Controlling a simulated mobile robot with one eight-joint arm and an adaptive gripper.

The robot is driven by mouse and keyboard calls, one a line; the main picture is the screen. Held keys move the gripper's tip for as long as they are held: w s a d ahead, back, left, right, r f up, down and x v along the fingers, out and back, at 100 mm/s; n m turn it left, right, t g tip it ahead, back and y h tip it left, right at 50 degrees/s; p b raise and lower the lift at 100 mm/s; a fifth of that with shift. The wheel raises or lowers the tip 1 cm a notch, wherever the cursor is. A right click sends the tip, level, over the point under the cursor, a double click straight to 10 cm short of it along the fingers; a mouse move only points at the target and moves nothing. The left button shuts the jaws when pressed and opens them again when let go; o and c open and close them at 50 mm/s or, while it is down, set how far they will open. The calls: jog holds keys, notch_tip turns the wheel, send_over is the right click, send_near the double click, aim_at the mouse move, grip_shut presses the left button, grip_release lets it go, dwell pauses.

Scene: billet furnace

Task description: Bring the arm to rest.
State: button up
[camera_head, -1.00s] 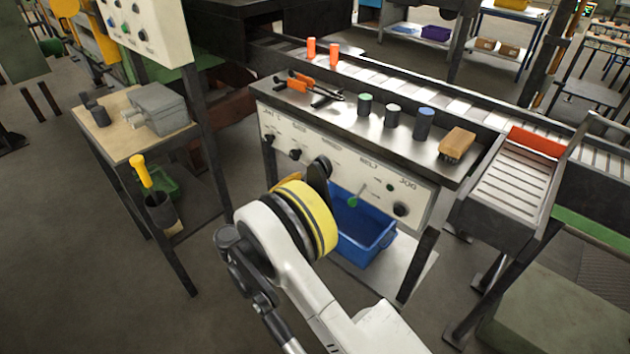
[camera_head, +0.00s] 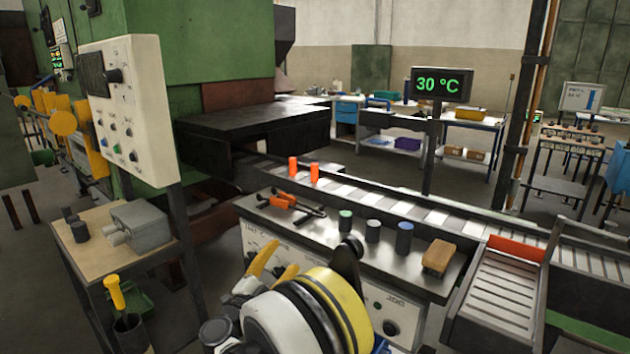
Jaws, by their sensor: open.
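My arm rises from the bottom middle of the view, with a white link and a yellow-banded joint in front of the control desk (camera_head: 335,245). My gripper (camera_head: 282,257) shows just left of that joint, its two yellow fingers apart and pointing up. I see nothing between the fingers. The rest of the gripper is partly hidden by the arm. It overlaps the desk's front panel in the picture; I cannot tell the gap between them.
On the desk lie orange-handled pliers (camera_head: 290,203), several capped cylinders (camera_head: 373,231) and a brush (camera_head: 438,256). A roller conveyor (camera_head: 400,208) runs behind. A side table (camera_head: 95,238) with a grey box (camera_head: 140,228) stands left. A temperature display (camera_head: 440,85) reads 30 °C.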

notch_tip(320, 180, up, 18)
jog(key=w+d+n+t+y, duration=0.2)
jog(key=d+n+t+y, duration=0.15)
jog(key=n+y, duration=0.4)
jog(key=s+d+r+n+g+y, duration=0.3)
jog(key=s+r+n+y, duration=0.2)
jog(key=n+y, duration=0.1)
jog(key=s+d+f+n+g+h, duration=0.1)
jog(key=s+d+f+g, duration=0.2)
jog(key=s+d+f, duration=0.3)
jog(key=s+d+f+g+h, duration=0.2)
jog(key=s+d+f+g, duration=0.2)
jog(key=s, duration=1.1)
jog(key=s+d+f+n+g+h, duration=0.1)
jog(key=s+d+f+g, duration=0.3)
jog(key=s+d+f, duration=0.6)
jog(key=shift+s+d+f+n+h, duration=0.25)
jog(key=shift+s+d+n+h, duration=0.1)
jog(key=shift+s+d, duration=0.45)
